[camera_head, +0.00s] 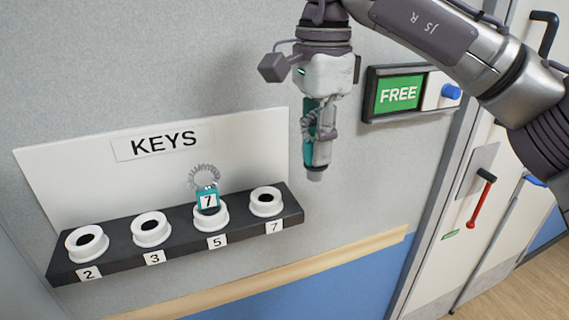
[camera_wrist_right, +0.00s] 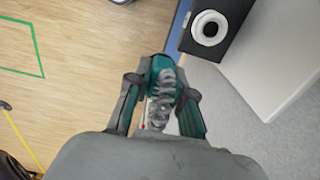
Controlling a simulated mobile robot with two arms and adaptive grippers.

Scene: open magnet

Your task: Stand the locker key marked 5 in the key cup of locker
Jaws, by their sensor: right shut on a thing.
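My right gripper (camera_head: 315,170) points down in front of the wall, right of the key rack and above its level. It is shut on a key with a grey coil (camera_wrist_right: 165,95), which shows between the fingers in the wrist view. Any number on this held key is hidden. The key cup of locker 5 (camera_head: 211,218) is a white ring on the black shelf. A teal key tag marked 7 (camera_head: 208,199), with a coil above it, stands in that cup. My left gripper is not in view.
The black shelf (camera_head: 170,262) also bears empty cups labelled 2 (camera_head: 87,244), 3 (camera_head: 151,230) and 7 (camera_head: 266,202). A white KEYS board (camera_head: 80,165) stands behind. A green FREE sign (camera_head: 398,94) with a blue knob is right of my gripper. A door (camera_head: 470,190) is farther right.

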